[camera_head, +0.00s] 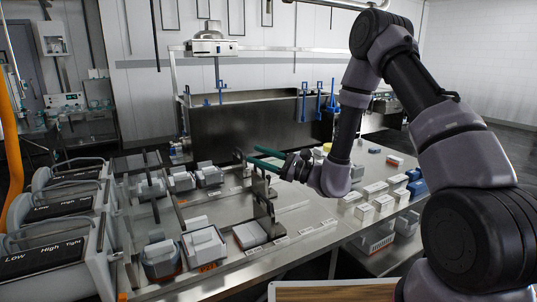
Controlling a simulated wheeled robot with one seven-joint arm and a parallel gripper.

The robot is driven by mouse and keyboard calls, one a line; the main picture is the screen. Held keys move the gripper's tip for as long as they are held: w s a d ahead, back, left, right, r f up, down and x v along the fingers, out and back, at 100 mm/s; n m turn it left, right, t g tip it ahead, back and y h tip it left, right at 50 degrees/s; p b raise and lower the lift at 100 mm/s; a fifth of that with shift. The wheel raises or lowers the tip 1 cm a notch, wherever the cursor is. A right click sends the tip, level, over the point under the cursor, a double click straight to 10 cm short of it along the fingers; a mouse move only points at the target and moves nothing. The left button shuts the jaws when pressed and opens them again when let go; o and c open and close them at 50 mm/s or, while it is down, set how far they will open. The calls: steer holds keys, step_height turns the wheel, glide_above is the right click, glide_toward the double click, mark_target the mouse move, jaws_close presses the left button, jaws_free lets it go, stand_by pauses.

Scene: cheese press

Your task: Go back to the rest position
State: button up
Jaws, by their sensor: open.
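My gripper (252,155) is in the middle of the head camera view, at the end of my arm, which reaches up from the lower right and bends down. Its two teal fingers point left and are apart, with nothing seen held between them. It is above the steel worktable (300,222), close to a dark upright metal bracket (262,190) in the picture. I cannot tell whether they touch.
Presses marked Low, High and Tight (55,255) line the left. White blocks in trays (204,245) and more white blocks (363,211) stand on the table. A large steel vat (260,125) is behind. A wooden-topped surface (330,292) is at the bottom edge.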

steer(key=s+d+r+n+g+h, duration=0.2)
steer(key=s+r+n+g+h, duration=0.1)
steer(key=s+r+n+g, duration=0.3)
steer(key=s+d+r+n+g+h, duration=0.35)
steer(key=s+r+n, duration=0.3)
steer(key=s, duration=0.25)
steer(key=s+d+r+t+h, duration=0.2)
steer(key=d+r+t+h, duration=0.1)
steer(key=d, duration=0.4)
steer(key=s+d+r+t+h, duration=0.2)
steer(key=d+r+t+h, duration=0.1)
steer(key=d, duration=0.4)
steer(key=s+d+r+t+h, duration=0.2)
steer(key=d+t+h, duration=0.2)
steer(key=d, duration=0.3)
steer(key=shift+s+d+r+n+h, duration=0.2)
steer(key=shift+d+r+n+h, duration=0.15)
steer(key=shift+r+h, duration=0.1)
